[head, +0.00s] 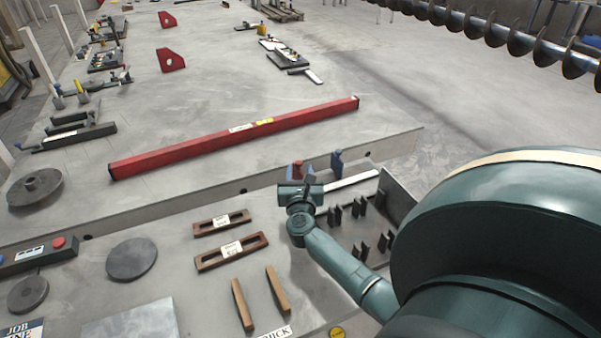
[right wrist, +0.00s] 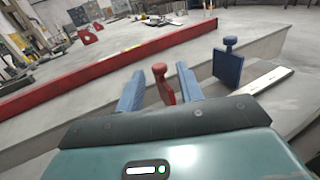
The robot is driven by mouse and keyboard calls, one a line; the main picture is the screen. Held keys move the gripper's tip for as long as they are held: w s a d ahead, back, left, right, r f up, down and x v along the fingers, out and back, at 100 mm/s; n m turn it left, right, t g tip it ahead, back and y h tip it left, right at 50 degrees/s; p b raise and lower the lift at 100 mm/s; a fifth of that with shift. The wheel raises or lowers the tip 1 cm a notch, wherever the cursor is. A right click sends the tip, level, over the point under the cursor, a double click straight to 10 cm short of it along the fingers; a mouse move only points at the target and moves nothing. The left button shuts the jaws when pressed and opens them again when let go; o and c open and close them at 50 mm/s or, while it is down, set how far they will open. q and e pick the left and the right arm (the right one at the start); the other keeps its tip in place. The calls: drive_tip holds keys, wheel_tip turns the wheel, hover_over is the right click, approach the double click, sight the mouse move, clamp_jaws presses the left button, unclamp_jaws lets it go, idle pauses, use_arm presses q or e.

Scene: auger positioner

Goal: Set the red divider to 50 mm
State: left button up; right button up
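The red divider (right wrist: 162,82), a small upright piece with a round knob, stands between the two blue fingers of my right gripper (right wrist: 160,72) in the right wrist view. The fingers are apart, with a gap visible on both sides of it. In the head view, the red divider (head: 297,168) shows just beyond my right gripper (head: 300,179), at the table's edge. Its lower part is hidden. A similar blue divider (head: 338,160) stands to its right, also in the right wrist view (right wrist: 228,64). I cannot read any millimetre scale. My left gripper is not in view.
A long red beam (head: 235,137) lies on the far table. A white strip (head: 350,180) and a grey tray with dark upright slots (head: 372,222) lie right of my gripper. Slotted wooden blocks (head: 232,251) and two wooden bars (head: 243,305) lie on the near table.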

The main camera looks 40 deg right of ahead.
drive_tip(key=v, duration=0.9)
drive_tip(key=shift+b, duration=0.35)
